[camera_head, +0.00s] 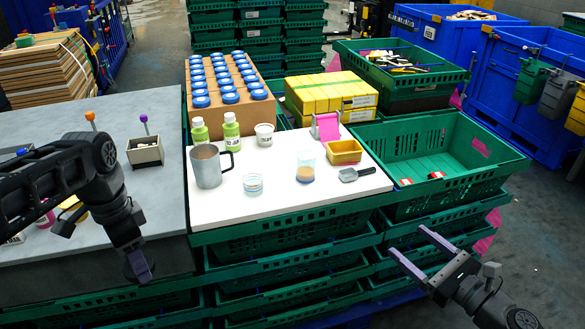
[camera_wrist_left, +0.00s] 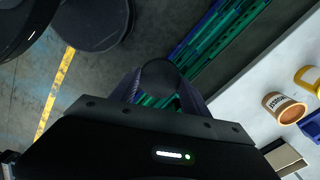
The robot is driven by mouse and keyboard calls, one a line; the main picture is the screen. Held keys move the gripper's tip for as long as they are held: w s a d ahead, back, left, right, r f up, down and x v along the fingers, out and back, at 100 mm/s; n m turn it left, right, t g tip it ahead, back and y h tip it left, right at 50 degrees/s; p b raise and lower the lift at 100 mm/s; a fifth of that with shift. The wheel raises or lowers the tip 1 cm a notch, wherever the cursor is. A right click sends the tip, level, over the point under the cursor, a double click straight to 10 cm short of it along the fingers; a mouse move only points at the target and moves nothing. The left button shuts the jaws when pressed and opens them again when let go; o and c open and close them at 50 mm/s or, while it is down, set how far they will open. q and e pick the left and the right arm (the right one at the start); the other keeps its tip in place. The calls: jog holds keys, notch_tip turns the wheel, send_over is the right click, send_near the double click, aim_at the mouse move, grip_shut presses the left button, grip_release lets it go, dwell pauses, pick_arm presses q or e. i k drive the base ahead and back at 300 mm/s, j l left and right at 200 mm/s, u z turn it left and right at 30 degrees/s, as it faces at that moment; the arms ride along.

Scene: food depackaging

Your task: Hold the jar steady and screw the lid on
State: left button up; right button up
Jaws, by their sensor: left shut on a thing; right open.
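My left gripper (camera_head: 140,265) hangs low in front of the gap between the grey table and the green crates. In the left wrist view it is shut on a dark round thing (camera_wrist_left: 160,74) between its purple fingers; I cannot tell if this is the lid. I cannot tell which vessel is the task's jar. A clear vessel with brown contents (camera_head: 305,170) and a small striped clear one (camera_head: 253,184) stand upright on the white board (camera_head: 225,212).
A grey mug (camera_head: 207,168), green bottles (camera_head: 231,130), a white cup (camera_head: 264,133), a yellow tray (camera_head: 344,152) and a scoop (camera_head: 357,174) share the board. Blue-lidded jars (camera_head: 230,98) stand behind. A green crate (camera_head: 405,160) is at right. The left wrist view shows a brown labelled jar (camera_wrist_left: 283,107).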

aim_at(302, 166)
jog(key=i+j, duration=0.75)
jog(key=j, duration=0.2)
